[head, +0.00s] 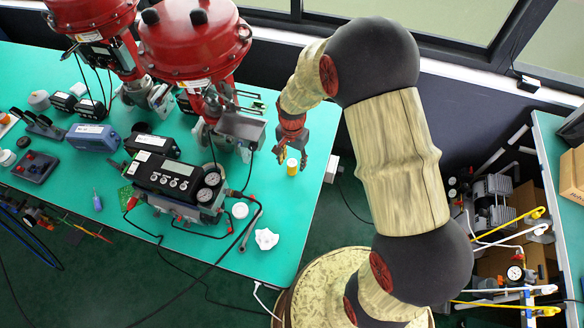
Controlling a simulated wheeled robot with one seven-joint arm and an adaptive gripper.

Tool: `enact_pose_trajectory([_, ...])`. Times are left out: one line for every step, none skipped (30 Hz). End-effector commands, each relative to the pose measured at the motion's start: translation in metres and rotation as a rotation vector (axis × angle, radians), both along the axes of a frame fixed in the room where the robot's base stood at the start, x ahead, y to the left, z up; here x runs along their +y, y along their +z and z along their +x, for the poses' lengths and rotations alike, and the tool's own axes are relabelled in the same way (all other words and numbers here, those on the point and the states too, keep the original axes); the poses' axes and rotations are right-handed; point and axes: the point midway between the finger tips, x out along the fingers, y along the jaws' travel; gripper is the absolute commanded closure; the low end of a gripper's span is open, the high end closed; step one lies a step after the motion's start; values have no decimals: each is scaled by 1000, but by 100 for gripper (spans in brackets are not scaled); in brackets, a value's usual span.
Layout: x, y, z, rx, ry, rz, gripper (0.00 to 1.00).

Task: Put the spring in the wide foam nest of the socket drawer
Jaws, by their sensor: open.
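My gripper (291,158) hangs at the end of my arm over the right part of the green bench, with its fingers open and pointing down. A small yellow cylinder with a pale top (292,167) shows right by the fingertips. I cannot tell whether it stands between the fingers or beyond them, and no coils show on it. I cannot make out a spring elsewhere. No socket drawer or wide foam nest can be made out in this view.
The green bench (285,212) is clear around the gripper. A black positioner with gauges (175,180) stands left, with cables. A white crumpled piece (266,239) and a white round part (240,210) lie near the front. Red actuators (195,45) rise behind.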

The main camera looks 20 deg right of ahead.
Motion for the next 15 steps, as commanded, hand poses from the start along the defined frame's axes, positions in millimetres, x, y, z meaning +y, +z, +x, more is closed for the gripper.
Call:
enact_pose_trajectory([1,-12,-1,4,1,0,52])
enact_pose_trajectory([1,-16,-1,5,1,0,52])
enact_pose_trajectory([1,-23,-1,5,1,0,52])
enact_pose_trajectory([1,-27,-1,4,1,0,52])
enact_pose_trajectory([1,-30,-1,4,1,0,52])
enact_pose_trajectory([1,-34,-1,3,1,0,52])
enact_pose_trajectory([1,-36,0,3,1,0,52])
enact_pose_trajectory([1,-37,0,2,1,-1,52])
enact_pose_trajectory([1,-38,0,1,1,0,52])
enact_pose_trajectory([1,-37,0,1,1,0,52])
enact_pose_trajectory([1,-37,0,1,1,0,52])
enact_pose_trajectory([1,-37,0,1,1,0,52])
enact_pose_trajectory([1,-37,0,1,1,0,52])
enact_pose_trajectory([1,-37,0,1,1,0,52])
enact_pose_trajectory([1,-37,0,1,1,0,54])
